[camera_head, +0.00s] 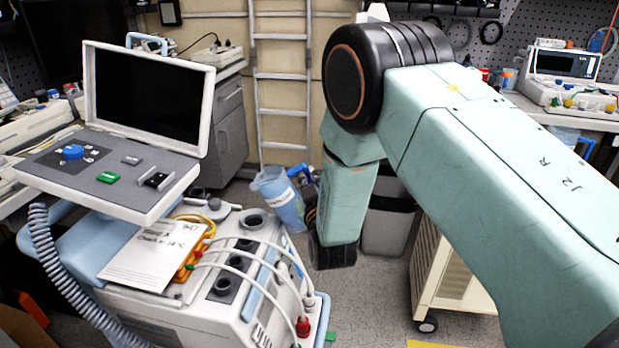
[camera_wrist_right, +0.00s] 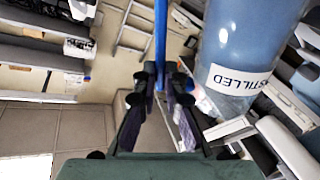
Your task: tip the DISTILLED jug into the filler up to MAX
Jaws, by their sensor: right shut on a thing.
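The translucent blue DISTILLED jug (camera_head: 277,204) hangs in the air behind the white pump unit and looks slightly tilted. My right gripper (camera_head: 310,184) is at its right side, small and partly hidden by my arm. In the right wrist view, the gripper (camera_wrist_right: 160,77) is shut on the jug's blue handle (camera_wrist_right: 160,38); the jug (camera_wrist_right: 255,40) with its "STILLED" lettering is at the right. A round dark-mouthed port (camera_head: 253,221), which looks like the filler, is on the unit's top, left of and below the jug. No MAX mark is readable. My left gripper is out of view.
The pump unit (camera_head: 245,300) carries white hoses, a paper note (camera_head: 152,254) and a raised screen console (camera_head: 150,95). A cream cabinet on wheels (camera_head: 450,275) stands right. A ladder (camera_head: 282,75) leans behind.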

